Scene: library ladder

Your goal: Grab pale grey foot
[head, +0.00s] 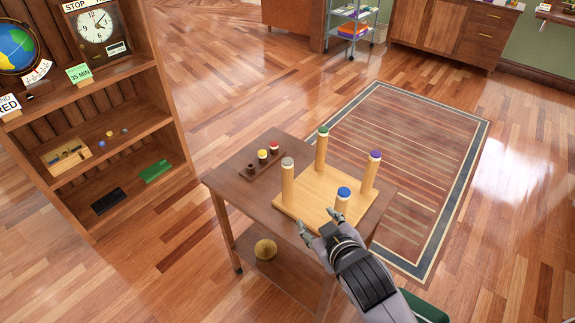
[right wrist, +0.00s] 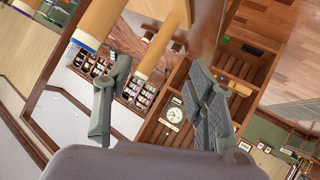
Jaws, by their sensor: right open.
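A light wooden board (head: 325,212) lies on the small brown table with several upright round legs, each with a coloured cap. The pale grey foot (head: 287,161) tops the front-left leg. The others are a green foot (head: 323,131), a purple foot (head: 375,155) and a blue foot (head: 344,192). My right gripper (head: 318,222) is open and empty at the board's front edge, near the blue-capped leg and to the right of and below the grey-capped one. In the right wrist view its fingers (right wrist: 160,105) are spread with nothing between them. My left gripper is not in view.
A dark strip with caps, including a yellow cap (head: 262,154) and a red cap (head: 274,146), lies on the brown table (head: 228,178) at left. A ball-like object (head: 265,249) rests on its lower shelf. A bookcase (head: 160,100) stands left; a striped rug (head: 415,150) lies behind.

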